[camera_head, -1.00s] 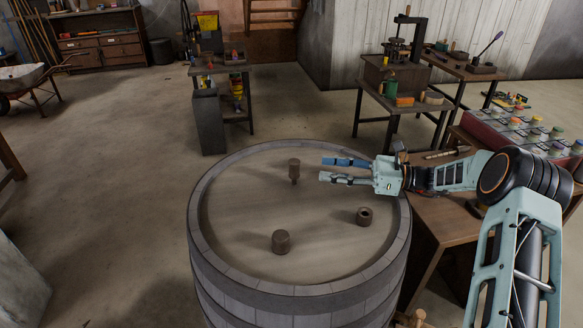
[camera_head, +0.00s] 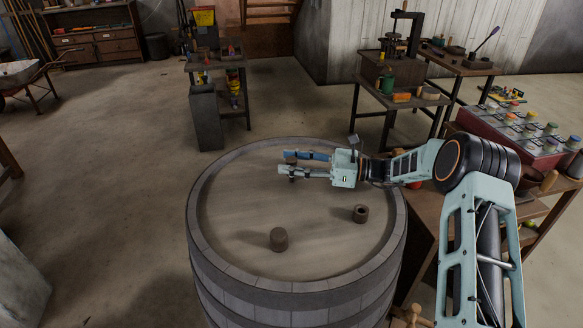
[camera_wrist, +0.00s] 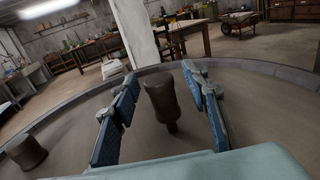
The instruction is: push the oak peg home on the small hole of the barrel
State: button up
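The oak peg (camera_wrist: 161,101) stands upright on the barrel top (camera_head: 225,220), with a wide head and a narrower lower part. In the head view it is mostly hidden behind my fingers. My gripper (camera_head: 283,162) reaches in from the right, low over the barrel. In the wrist view the fingers (camera_wrist: 159,76) are open, one on each side of the peg, with a gap on both sides. The small hole is not visible; I cannot tell how deep the peg sits.
A dark solid cylinder (camera_head: 279,239) stands on the barrel top nearer the camera; a cylinder (camera_wrist: 26,152) shows at left in the wrist view. A hollow-topped cylinder (camera_head: 360,214) stands to the right. A raised rim (camera_head: 205,245) rings the barrel. A bench with jars (camera_head: 515,130) is at right.

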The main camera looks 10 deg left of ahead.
grip_shut()
jog(key=shift+r, duration=0.2)
